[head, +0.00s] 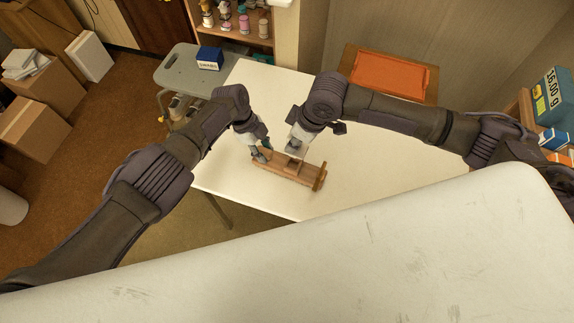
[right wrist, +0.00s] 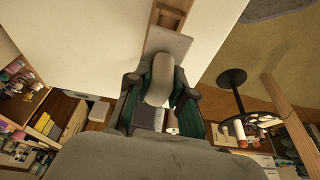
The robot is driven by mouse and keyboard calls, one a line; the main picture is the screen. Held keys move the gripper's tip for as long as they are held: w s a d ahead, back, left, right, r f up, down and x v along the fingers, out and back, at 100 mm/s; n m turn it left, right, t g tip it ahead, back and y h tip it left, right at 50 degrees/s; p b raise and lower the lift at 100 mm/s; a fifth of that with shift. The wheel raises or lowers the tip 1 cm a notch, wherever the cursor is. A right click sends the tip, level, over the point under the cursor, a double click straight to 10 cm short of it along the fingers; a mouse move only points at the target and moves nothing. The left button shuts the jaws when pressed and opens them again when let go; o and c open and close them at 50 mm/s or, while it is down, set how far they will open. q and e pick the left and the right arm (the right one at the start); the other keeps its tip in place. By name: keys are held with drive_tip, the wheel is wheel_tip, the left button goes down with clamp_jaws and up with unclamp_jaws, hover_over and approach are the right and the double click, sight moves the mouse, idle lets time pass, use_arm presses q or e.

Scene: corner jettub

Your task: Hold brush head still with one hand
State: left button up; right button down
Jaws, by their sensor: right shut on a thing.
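A long brown wooden piece (head: 303,173) lies on the white table with a crosspiece at its right end. I cannot tell for sure whether it is the brush head. My right gripper (head: 294,150) is above its middle. In the right wrist view, my right gripper (right wrist: 160,98) is shut on a grey rounded piece (right wrist: 162,72), with a flat grey part (right wrist: 172,42) beyond it towards the wood. My left gripper (head: 262,154) is at the left end of the wooden piece. Its fingertips are small there, and I cannot tell whether they touch the wood or how far apart they are.
The white table (head: 375,160) is clear around the wooden piece. An orange tray (head: 390,73) lies behind it. A grey cart (head: 178,70) with a blue box (head: 209,58) stands at the back left. A pale worn surface (head: 330,270) fills the front.

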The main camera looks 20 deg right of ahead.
use_arm(q)
drive_tip(key=shift+c, duration=1.3)
drive_tip(key=o, duration=0.3)
clamp_jaws()
drive_tip(key=shift+s+a+f, duration=0.1)
drive_tip(key=shift+s+f, duration=0.05)
